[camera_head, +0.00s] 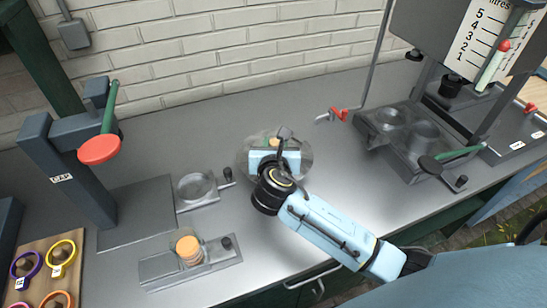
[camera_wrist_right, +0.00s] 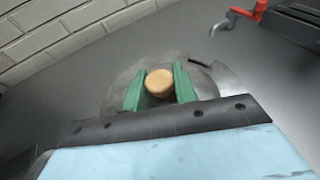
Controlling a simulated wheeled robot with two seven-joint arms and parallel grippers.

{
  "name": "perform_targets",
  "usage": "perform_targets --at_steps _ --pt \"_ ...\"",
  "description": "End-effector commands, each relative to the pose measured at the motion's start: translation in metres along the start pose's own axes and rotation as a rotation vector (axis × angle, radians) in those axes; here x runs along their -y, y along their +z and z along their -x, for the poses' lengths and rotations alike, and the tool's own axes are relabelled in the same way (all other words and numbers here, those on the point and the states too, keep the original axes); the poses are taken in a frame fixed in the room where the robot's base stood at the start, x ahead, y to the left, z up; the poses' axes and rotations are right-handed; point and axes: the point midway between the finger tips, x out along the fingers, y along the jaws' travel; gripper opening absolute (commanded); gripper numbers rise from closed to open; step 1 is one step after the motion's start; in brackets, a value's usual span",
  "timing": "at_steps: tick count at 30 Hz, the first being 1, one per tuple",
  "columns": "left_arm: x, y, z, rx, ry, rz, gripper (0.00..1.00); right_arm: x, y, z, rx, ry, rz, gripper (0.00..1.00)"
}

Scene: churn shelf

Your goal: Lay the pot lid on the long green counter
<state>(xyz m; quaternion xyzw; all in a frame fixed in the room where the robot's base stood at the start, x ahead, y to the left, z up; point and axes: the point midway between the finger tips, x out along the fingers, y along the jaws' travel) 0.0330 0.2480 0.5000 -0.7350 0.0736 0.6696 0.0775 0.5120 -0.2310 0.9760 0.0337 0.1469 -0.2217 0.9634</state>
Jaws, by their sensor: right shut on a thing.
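The pot lid (camera_head: 305,158) is a round, see-through grey disc with a tan knob (camera_wrist_right: 159,83). It is at the middle of the head view, over the long counter (camera_head: 345,185), which has a grey metal top and green sides. My right gripper (camera_head: 276,146) is over the lid. In the right wrist view its two green fingers (camera_wrist_right: 158,86) are shut on the knob, one on each side. The gripper hides part of the lid. I cannot tell whether the lid touches the counter top or hangs just above it. My left gripper is not in view.
A grey press with a red disc (camera_head: 99,149) stands at the left. A small round dish (camera_head: 195,187) and a tray with tan discs (camera_head: 188,250) are nearby. A red-handled tap (camera_head: 338,114) and a grey stand (camera_head: 405,140) are to the right. Bare metal surrounds the lid.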

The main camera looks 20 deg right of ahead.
Motion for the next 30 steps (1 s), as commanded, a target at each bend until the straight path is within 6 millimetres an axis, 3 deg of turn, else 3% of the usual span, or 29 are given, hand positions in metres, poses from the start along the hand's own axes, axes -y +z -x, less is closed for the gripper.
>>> perform_targets --at_steps 11,22,23,27,30 --pt "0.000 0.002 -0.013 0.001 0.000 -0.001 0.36 0.000 -0.040 -0.012 0.001 0.001 0.001 0.00" --pt "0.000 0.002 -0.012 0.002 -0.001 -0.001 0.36 0.000 -0.043 -0.013 0.002 0.002 0.000 0.00" --pt "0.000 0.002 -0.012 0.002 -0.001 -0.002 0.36 0.000 -0.044 -0.013 0.000 0.001 0.001 0.31" --pt "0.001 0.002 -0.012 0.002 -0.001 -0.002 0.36 0.000 -0.043 -0.013 0.000 0.001 0.000 0.49" --pt "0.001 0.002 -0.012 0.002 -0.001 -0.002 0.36 0.000 -0.043 -0.013 0.000 0.001 0.000 0.50"
